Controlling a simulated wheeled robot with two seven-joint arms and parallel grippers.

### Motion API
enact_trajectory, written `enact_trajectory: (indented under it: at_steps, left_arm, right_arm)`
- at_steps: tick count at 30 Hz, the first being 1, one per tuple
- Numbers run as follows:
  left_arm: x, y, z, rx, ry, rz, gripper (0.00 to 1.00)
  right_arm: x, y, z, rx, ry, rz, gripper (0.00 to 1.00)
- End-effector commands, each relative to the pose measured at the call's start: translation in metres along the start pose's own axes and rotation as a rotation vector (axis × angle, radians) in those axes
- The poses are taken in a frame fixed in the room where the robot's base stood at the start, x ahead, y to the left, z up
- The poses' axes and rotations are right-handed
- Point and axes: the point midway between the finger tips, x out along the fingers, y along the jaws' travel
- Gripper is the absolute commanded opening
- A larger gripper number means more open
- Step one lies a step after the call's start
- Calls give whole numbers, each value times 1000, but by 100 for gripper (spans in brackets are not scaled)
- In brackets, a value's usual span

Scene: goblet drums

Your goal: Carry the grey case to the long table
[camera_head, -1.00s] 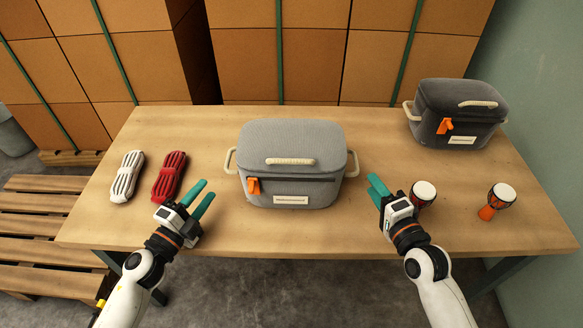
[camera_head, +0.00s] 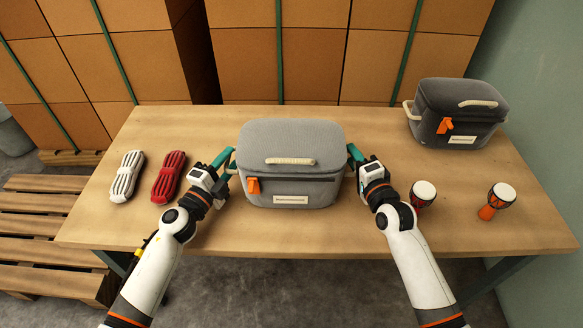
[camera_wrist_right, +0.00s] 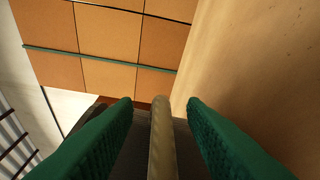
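The light grey case (camera_head: 291,165) stands upright in the middle of the wooden table, with a beige top handle, an orange tag and a loop handle at each side. My left gripper (camera_head: 228,162) is at its left side handle, fingers apart; the handle is largely hidden there. My right gripper (camera_head: 352,158) is at the right side handle. In the right wrist view my right gripper (camera_wrist_right: 160,108) is open, with the beige side handle (camera_wrist_right: 162,140) between its two green fingers and gaps on both sides.
A dark grey case (camera_head: 458,112) stands at the table's back right. A white ribbed object (camera_head: 127,177) and a red one (camera_head: 169,176) lie at the left. Stacked boxes (camera_head: 310,50) rise behind; a slatted wooden pallet (camera_head: 40,220) is at left.

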Motion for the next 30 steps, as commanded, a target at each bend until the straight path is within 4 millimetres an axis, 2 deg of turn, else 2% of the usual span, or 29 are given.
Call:
enact_trajectory:
  at_steps: [1,8,23,30]
  left_arm:
    - [0,0,0,0,0,0,36]
    - [0,0,0,0,0,0,0]
    - [0,2,0,0,-1,2,0]
    - [1,18,3,1,-2,2,0]
  right_arm:
    - [0,0,0,0,0,0,38]
    - [0,0,0,0,0,-1,0]
    - [0,2,1,-2,-1,1,0]
    - [-1,17,4,-3,-2,1,0]
